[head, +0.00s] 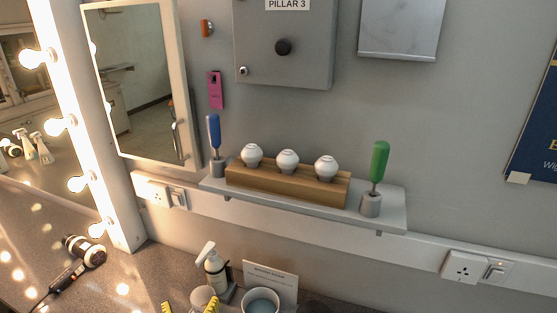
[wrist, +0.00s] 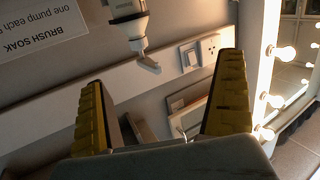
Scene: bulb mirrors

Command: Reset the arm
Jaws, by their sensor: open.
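My gripper (wrist: 158,100) shows in the wrist view as two yellow ridged fingers spread wide, with nothing held between them. In the head view only the yellow fingertips of my gripper (head: 189,306) show at the bottom edge, low over the counter and close to the pump bottle (head: 214,268) and a cup (head: 261,301). The rest of the arm is out of the head view. The wrist view appears upside down; the pump bottle (wrist: 129,24) shows beyond the fingers, apart from them.
A wall shelf (head: 384,212) holds a wooden block (head: 290,189) with three white bulbs, a blue-handled tool (head: 214,135) and a green-handled tool (head: 379,160). A lit mirror frame (head: 75,130) stands at left. A sign (head: 270,278) stands behind the cup.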

